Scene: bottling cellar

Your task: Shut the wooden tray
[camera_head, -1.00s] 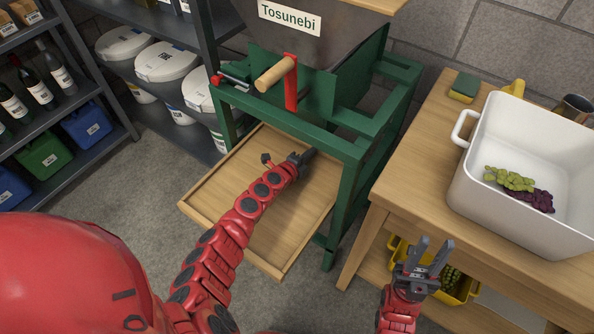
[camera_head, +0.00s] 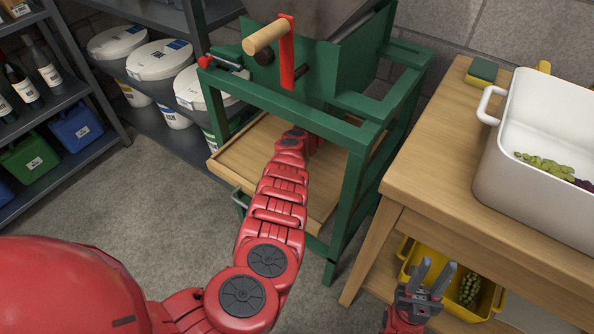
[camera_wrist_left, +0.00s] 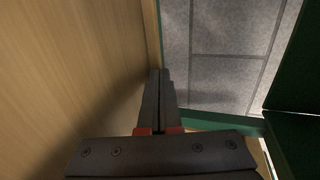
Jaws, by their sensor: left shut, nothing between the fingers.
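The wooden tray (camera_head: 246,158) is a shallow, light-wood drawer low in the green stand (camera_head: 350,205). It is partly inside the stand, and its front part still sticks out. A grey handle (camera_head: 238,200) shows at its front edge. My left arm reaches over the tray and under the stand's top bar, which hides that gripper in the head view. In the left wrist view, my left gripper (camera_wrist_left: 160,72) is shut and empty beside the tray's wooden surface (camera_wrist_left: 75,70); I cannot tell whether it touches. My right gripper (camera_head: 436,266) is open and empty, at the lower right.
A wooden table (camera_head: 425,160) with a white tub (camera_head: 510,175) stands on the right. A yellow crate (camera_head: 485,302) with grapes is beneath it. A red crank with a wooden handle (camera_head: 267,37) juts from the stand. Shelves with white buckets (camera_head: 160,60) stand left; floor before them is clear.

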